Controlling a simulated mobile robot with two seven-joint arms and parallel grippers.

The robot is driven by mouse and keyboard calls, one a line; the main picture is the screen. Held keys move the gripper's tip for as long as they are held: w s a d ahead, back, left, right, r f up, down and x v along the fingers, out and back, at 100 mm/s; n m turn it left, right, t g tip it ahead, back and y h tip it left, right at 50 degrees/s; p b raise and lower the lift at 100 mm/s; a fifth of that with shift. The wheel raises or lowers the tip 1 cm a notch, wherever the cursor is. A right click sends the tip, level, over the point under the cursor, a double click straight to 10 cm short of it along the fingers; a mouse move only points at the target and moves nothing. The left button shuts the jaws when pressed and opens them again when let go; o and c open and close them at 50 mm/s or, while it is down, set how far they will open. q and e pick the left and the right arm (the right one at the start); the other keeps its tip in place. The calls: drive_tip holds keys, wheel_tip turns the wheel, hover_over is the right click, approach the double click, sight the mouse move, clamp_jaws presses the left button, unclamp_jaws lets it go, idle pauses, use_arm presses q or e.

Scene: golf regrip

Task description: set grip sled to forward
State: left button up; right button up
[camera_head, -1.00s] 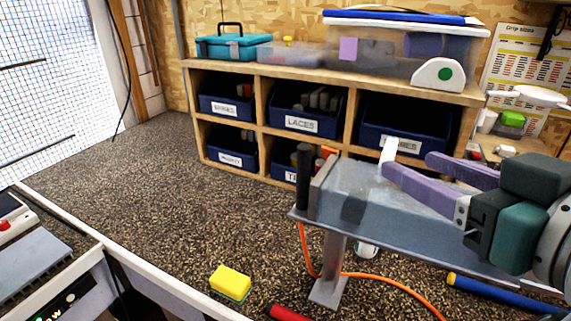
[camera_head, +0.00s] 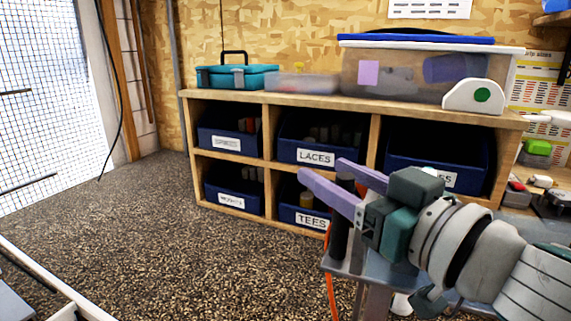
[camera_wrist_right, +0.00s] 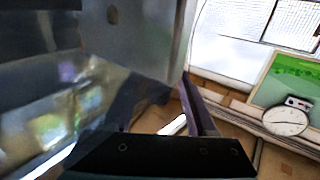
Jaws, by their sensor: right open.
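A grey metal stand (camera_head: 350,268) is at the lower right of the head view, partly hidden by my right arm. A dark upright post (camera_head: 340,238) rises at its near left end. I cannot make out which part is the grip sled; the rest of the stand's top is hidden. My right gripper (camera_head: 321,168) has its two purple fingers apart, pointing left, and appears empty. The fingers overlap the post's upper end in the picture; I cannot tell whether they touch it. In the right wrist view a purple finger (camera_wrist_right: 197,108) shows beside a blurred grey metal surface (camera_wrist_right: 135,38). My left gripper is not in view.
A wooden cubby shelf (camera_head: 235,154) with labelled blue bins stands behind. A teal toolbox (camera_head: 236,76) and a clear bin with a blue lid (camera_head: 430,75) sit on it. An orange cord (camera_head: 330,285) hangs by the stand. The speckled surface at left is clear.

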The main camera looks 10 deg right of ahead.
drive_tip(key=shift+x, duration=0.8)
clamp_jaws()
idle(0.9)
